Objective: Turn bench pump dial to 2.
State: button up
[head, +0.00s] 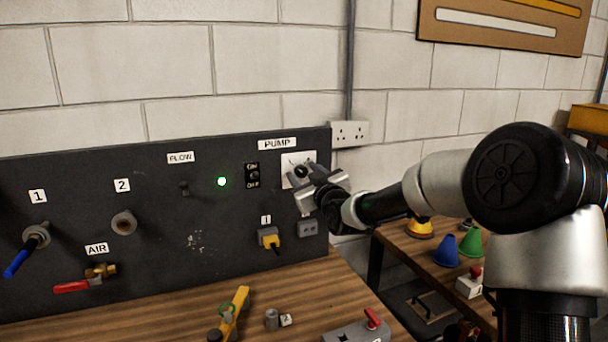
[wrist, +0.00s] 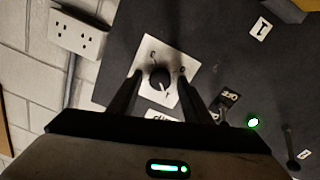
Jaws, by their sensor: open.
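The pump dial is a dark round knob (head: 301,171) on a white plate (head: 290,160) under the PUMP label (head: 277,144), at the right end of the black panel. In the wrist view the knob (wrist: 160,78) sits between the fingers of my gripper (wrist: 159,76), one on each side. The fingers are apart, and a gap seems to show between them and the knob. In the head view my gripper (head: 318,188) is at the dial and covers part of the plate. Marks around the knob are small and blurred; I cannot tell its setting.
An ON/OFF switch (head: 252,176) and a lit green lamp (head: 222,181) are left of the dial. A yellow plug (head: 269,239) sits below. A wall socket (head: 350,134) is to the right. Loose parts, including a yellow bar (head: 237,313), lie on the wooden bench (head: 190,315).

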jog(key=c, duration=1.1)
jog(key=shift+o, duration=0.2)
jog(key=shift+f+m, duration=0.1)
jog(key=shift+m, duration=0.3)
jog(key=m+b, duration=0.2)
jog(key=shift+m, duration=0.4)
jog(key=m, duration=0.4)
jog(key=shift+d+m+b, duration=0.1)
jog(key=shift+m+b, duration=0.2)
jog(key=shift+b, duration=0.1)
jog(key=m, duration=0.5)
jog(key=shift+w, duration=0.1)
jog(key=shift+m+g+b, duration=0.3)
jog(key=shift+m+b, duration=0.15)
jog(key=shift+m, duration=1.85)
